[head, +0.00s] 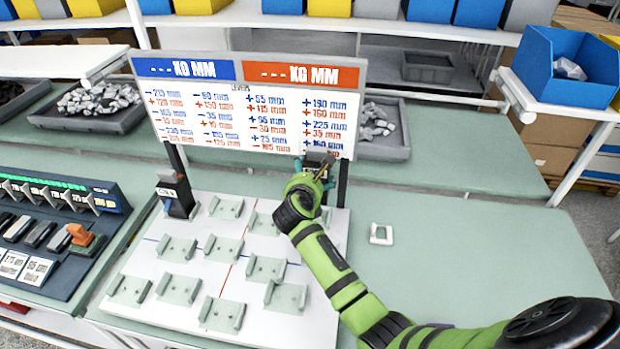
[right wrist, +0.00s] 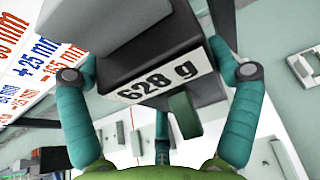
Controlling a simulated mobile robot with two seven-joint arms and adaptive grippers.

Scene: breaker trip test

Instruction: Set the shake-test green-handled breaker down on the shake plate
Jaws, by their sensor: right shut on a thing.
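My right gripper (head: 312,180) reaches over the back right corner of the white shake plate (head: 140,262). Its fingers are shut on a dark breaker (head: 319,156), mostly hidden by the gripper and arm in the head view. In the right wrist view the breaker (right wrist: 150,62) sits between the teal fingers, with a white "628 g" label and a green handle (right wrist: 185,115) below it. The plate carries several pale green cradles (head: 266,268); those in clear view are empty. Whether the held breaker touches the plate is unclear. My left gripper is out of view.
Another dark breaker (head: 177,196) stands at the plate's back left corner. A sign board (head: 250,108) rises close behind my gripper. A panel (head: 50,235) with several levers is at left. A small white frame (head: 381,234) lies on the otherwise clear table at right.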

